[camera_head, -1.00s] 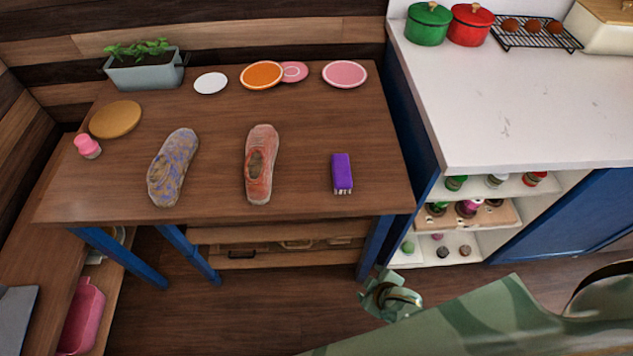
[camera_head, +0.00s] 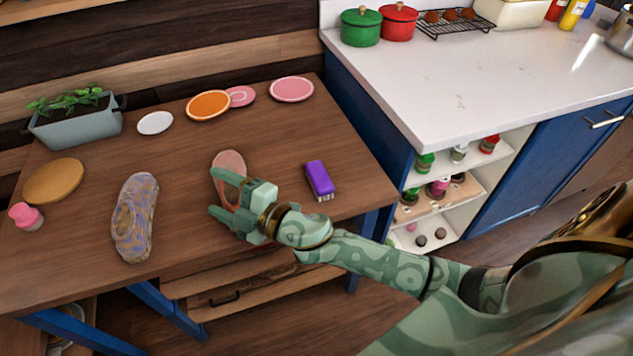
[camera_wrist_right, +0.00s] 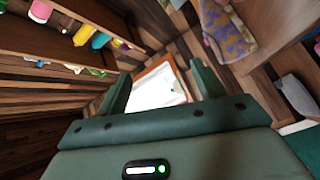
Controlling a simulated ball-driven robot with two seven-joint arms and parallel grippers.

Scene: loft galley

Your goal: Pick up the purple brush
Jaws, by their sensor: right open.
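The purple brush (camera_head: 319,180) lies on the right part of the wooden table, its pale bristles toward the front edge. My right gripper (camera_head: 219,192) is open above the table, to the left of the brush and apart from it. It partly hides the reddish shoe (camera_head: 230,163). In the right wrist view the two fingers (camera_wrist_right: 161,88) stand apart, with the patterned shoe (camera_wrist_right: 228,30) beyond them. I do not make out the brush in that view. My left gripper is not in view.
The patterned shoe (camera_head: 134,215) lies left on the table (camera_head: 185,150). A white counter (camera_head: 440,80) adjoins on the right.

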